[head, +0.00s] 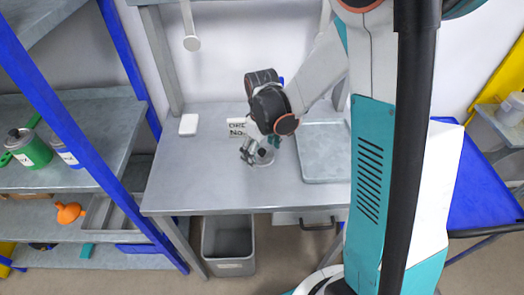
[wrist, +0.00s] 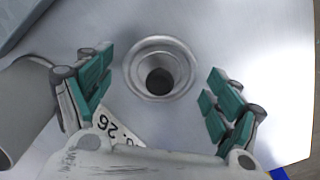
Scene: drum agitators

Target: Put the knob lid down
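The knob lid (wrist: 135,68), a round silver disc with a raised rim and a dark knob (wrist: 159,82) at its centre, lies flat on the grey table in the wrist view. My gripper (wrist: 160,95) is open, with one green-padded finger on each side of the lid and clear gaps between. In the head view my gripper (head: 258,152) is low over the middle of the table, and the lid is mostly hidden under it.
A numbered card (head: 237,128) stands behind my gripper. A grey cylinder (wrist: 25,105) is close by the left finger. A grey tray (head: 322,165) is on the table's right. A white block (head: 189,125) is at the back left. The table's front left is clear.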

